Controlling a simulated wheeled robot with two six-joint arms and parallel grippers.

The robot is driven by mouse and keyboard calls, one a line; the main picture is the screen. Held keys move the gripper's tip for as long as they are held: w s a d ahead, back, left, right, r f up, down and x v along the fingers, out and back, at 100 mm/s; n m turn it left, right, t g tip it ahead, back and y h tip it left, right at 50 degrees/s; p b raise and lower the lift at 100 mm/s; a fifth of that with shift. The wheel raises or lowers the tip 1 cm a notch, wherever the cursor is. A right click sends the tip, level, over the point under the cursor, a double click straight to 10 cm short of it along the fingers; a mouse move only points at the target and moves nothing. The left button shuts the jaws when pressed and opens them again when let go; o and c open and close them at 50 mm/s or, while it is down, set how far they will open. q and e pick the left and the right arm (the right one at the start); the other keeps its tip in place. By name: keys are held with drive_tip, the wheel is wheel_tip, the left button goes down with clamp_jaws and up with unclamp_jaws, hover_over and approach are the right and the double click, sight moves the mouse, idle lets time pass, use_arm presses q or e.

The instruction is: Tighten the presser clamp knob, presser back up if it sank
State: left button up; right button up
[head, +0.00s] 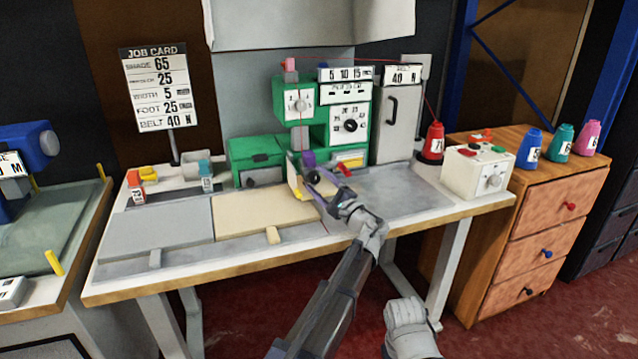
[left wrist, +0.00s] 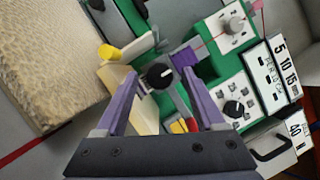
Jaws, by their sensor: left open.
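A round black knob (head: 314,178) with a white mark sits low at the front of the green sewing machine (head: 258,148); I take it for the presser clamp knob. In the left wrist view the knob (left wrist: 158,75) shows between the purple fingertips of my left gripper (left wrist: 164,82). My left gripper (head: 310,172) is open, one finger on each side of the knob. I cannot tell whether either finger touches it. The presser's height is unclear behind my gripper.
A beige rug piece (head: 245,215) lies on the workbench left of my gripper. A red thread cone (head: 433,142) and a white control box (head: 478,170) stand at the right. The job card (head: 155,90) stands at the back left. The grey bench plate (head: 400,192) at right is clear.

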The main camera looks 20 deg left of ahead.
use_arm(q)
drive_tip(key=b+v, duration=0.1)
drive_tip(key=v, duration=0.6)
drive_tip(key=shift+s+d+f+b, duration=0.1)
drive_tip(key=shift+s+d+b, duration=0.15)
drive_tip(key=shift+d+b, duration=0.05)
drive_tip(key=shift+d, duration=0.1)
